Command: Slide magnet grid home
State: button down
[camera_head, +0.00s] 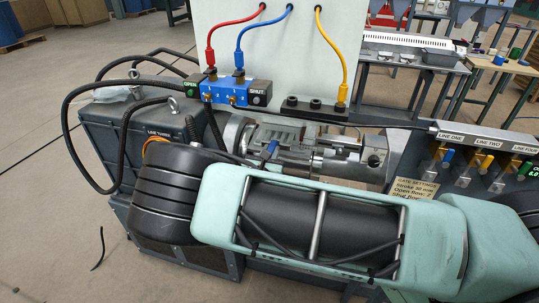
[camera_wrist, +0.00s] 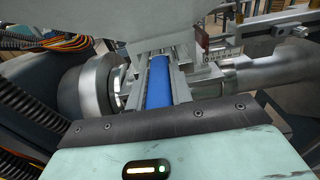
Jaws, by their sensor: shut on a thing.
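A metal housing (camera_head: 300,140) sits on the machine, behind my teal arm in the head view. The gripper's dark edge covers the bar's near end. The grid's body is largely hidden, so I cannot tell how deep it sits. A round metal flange (camera_wrist: 88,90) stands left of the fingers.
A black cable loops at the left. A control strip with coloured levers (camera_head: 480,161) and a gate settings label (camera_head: 416,189) stand at the right.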

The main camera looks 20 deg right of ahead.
aim_at(274, 141)
jog(key=shift+x, duration=2.2)
jog(key=c, duration=1.2)
grip_release()
jog(key=shift+r, duration=0.15)
jog(key=shift+o, duration=0.2)
jog(key=shift+s, duration=0.1)
jog(key=shift+s+a+b, duration=0.25)
jog(key=shift+s+b, duration=0.05)
jog(key=shift+b, duration=0.05)
jog(key=b+v, duration=0.4)
jog(key=v, duration=1.2)
jog(key=s+d+m+g+y, duration=0.1)
jog(key=s+d+m+g, duration=0.3)
jog(key=s+m+g, duration=0.9)
jog(key=s+a+r+m+y, duration=0.3)
jog(key=s+r+m+y, duration=0.1)
jog(key=s+r+y, duration=0.1)
jog(key=s+a+r+m+g+y, duration=0.1)
jog(key=s+a+r+m+y, duration=0.2)
jog(key=s+r, duration=0.5)
jog(key=shift+s+a+m+y, duration=0.3)
jog(key=shift+s+m+y, duration=0.2)
jog(key=shift+s+y, duration=0.6)
